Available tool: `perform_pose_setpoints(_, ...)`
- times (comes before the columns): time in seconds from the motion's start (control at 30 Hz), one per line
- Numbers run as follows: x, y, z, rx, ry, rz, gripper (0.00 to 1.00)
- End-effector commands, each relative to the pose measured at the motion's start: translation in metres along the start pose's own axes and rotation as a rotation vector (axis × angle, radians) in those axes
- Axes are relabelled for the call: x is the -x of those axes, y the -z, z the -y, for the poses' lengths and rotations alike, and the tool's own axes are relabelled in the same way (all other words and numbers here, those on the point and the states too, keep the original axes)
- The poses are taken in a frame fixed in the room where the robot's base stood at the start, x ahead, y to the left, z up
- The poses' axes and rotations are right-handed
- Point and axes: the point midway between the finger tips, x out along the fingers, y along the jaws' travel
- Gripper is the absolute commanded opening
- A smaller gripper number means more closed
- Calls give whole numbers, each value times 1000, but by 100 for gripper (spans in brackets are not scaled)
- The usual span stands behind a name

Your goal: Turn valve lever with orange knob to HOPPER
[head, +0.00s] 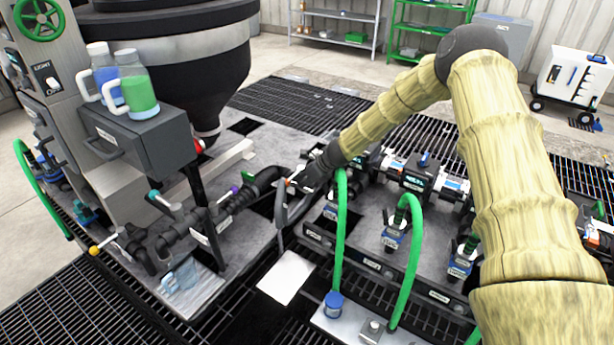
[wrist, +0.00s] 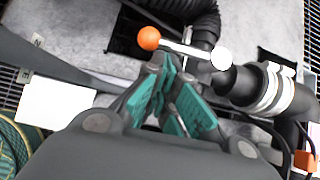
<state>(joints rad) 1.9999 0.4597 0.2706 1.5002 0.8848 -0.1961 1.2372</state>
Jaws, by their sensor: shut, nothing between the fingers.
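The orange knob (wrist: 149,38) is at the left end of a pale valve lever (wrist: 185,48) in the wrist view. The lever slopes slightly down rightward to a round white hub (wrist: 221,59). My gripper (wrist: 171,70) has its green-padded fingers drawn together, with nothing held. Its fingertips are just below the lever in the picture, close to the knob; I cannot tell whether they touch it. I can read no HOPPER mark.
Black pipe (wrist: 245,85) with pale clamp rings lies right of the lever. Green hoses (head: 341,225) rise right of my gripper. A white sheet (head: 287,277) lies below it. A grey box (head: 140,135) with bottles and the black hopper (head: 190,60) stand at left.

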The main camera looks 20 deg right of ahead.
Motion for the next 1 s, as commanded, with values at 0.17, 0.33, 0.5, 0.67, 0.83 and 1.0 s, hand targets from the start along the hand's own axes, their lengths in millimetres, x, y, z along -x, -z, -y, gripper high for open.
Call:
perform_pose_setpoints(0.17,-12,0,0,-1,0,0,0)
perform_pose_setpoints(0.33,-17,1,0,-1,0,0,0)
perform_pose_setpoints(0.5,-17,1,0,-1,1,0,0)
perform_pose_setpoints(0.67,-17,1,0,-1,1,0,0)
perform_pose_setpoints(0.83,-21,-3,-4,-9,8,0,0)
perform_pose_setpoints(1.0,-29,-12,-12,-28,24,0,0)
